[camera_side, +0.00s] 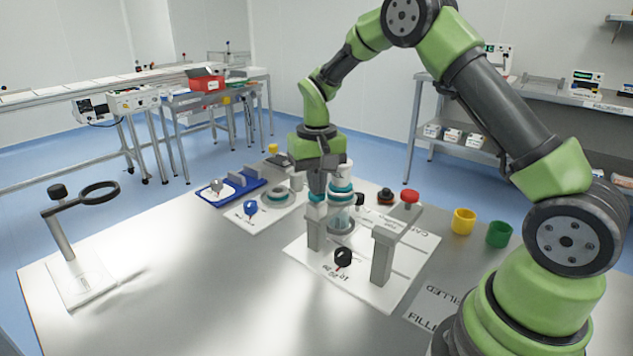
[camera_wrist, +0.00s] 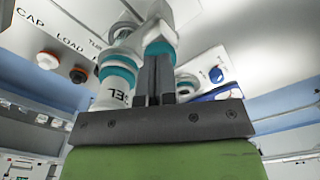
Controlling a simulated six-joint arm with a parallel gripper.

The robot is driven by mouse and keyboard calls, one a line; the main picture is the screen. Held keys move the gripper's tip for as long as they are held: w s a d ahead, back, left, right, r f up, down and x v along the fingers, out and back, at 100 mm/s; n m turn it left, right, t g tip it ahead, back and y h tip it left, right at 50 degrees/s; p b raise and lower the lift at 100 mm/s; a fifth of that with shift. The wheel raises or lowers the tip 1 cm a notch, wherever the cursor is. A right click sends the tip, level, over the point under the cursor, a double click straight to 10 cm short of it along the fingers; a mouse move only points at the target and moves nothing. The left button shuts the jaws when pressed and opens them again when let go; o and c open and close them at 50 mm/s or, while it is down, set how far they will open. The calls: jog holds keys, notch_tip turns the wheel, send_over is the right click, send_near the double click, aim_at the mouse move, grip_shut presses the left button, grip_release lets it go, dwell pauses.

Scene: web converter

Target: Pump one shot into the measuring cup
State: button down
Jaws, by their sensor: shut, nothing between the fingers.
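My gripper (camera_side: 317,188) points down over the middle of the work table, its fingers together and empty. In the wrist view its dark fingers (camera_wrist: 155,72) sit side by side in front of white parts with teal bands. A white bottle with a teal band (camera_wrist: 112,88), lettered "…EL", stands just left of the fingers. It also shows in the side view (camera_side: 341,198), partly behind my gripper. A white part with a teal collar (camera_wrist: 160,38) lies beyond the fingertips; I cannot tell if they touch it. I cannot pick out the measuring cup with certainty.
A fixture with grey posts (camera_side: 382,257) and a red knob (camera_side: 410,196) stands in front and to the right. A yellow cup (camera_side: 464,221) and green cup (camera_side: 499,234) stand farther right. A ring stand (camera_side: 64,240) is at left; the table front is clear.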

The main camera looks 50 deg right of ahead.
dwell(0.3)
jog(key=shift+r, duration=2.2)
jog(key=shift+r, duration=3)
